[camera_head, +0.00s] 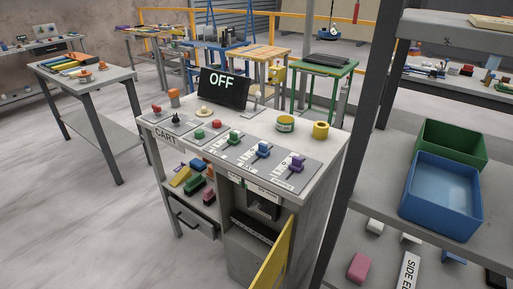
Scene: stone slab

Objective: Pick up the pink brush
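A small dark pink item (208,196), possibly the pink brush, lies on the open shelf of the grey workbench, at its right front. It is too small to make out bristles or a handle. A green item (194,185) and a yellow item (181,176) of similar size lie beside it. A lighter pink block (358,267) lies on the lower shelf of the rack at the right; I cannot tell whether it is a brush. Neither of my grippers is in view.
The grey workbench (325,150) carries an OFF screen (223,89), coloured controls and tape rolls. A yellow panel (277,255) juts out in front. A dark rack post (355,110) stands at right, with blue (440,200) and green bins (455,143). Floor (80,220) at left is clear.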

